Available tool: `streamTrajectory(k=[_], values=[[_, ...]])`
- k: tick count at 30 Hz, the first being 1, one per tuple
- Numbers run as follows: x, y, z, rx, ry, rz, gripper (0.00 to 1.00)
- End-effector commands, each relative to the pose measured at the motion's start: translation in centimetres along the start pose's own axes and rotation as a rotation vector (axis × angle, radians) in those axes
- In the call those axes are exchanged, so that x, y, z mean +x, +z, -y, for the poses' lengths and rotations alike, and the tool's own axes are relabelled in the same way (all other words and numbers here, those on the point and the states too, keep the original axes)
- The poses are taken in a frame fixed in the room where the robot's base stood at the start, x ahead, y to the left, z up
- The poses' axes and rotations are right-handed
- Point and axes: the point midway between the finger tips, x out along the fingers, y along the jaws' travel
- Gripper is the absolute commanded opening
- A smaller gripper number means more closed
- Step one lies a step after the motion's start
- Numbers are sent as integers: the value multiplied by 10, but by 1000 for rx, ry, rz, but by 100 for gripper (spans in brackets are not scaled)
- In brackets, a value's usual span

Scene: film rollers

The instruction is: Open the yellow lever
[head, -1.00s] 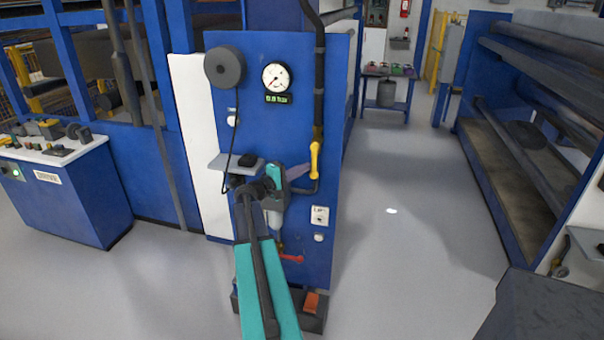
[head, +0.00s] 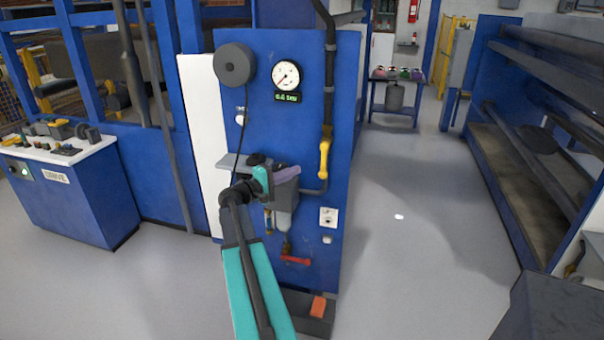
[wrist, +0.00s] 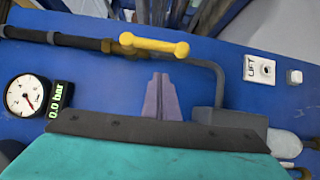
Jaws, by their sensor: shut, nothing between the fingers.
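The yellow lever (head: 325,153) sits on the black vertical pipe at the right of the blue panel, lying along the pipe. In the wrist view the lever (wrist: 153,45) shows as a yellow bar with rounded ends, beyond the fingertips. My gripper (head: 296,170) is left of the lever and slightly lower in the head view, in front of the panel. In the wrist view its purple fingers (wrist: 160,78) are together and empty, pointing toward the lever with a visible gap. Nothing hides the lever.
The panel carries a round gauge (head: 286,74) with a display, a grey shelf (head: 236,160), a grey filter unit, a red handle (head: 296,261) low down and a LIFT switch (head: 328,217). A thin grey pipe bends below the lever. Open floor lies to the right.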

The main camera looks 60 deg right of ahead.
Motion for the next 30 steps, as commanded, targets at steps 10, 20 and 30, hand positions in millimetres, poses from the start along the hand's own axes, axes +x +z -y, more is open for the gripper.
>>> streamTrajectory(k=[10, 20, 30], values=[[-50, 0, 1, 0, -1, -2, 0], [-59, 0, -1, 0, -1, -1, 0], [-58, 0, -1, 0, -1, 0, 0]])
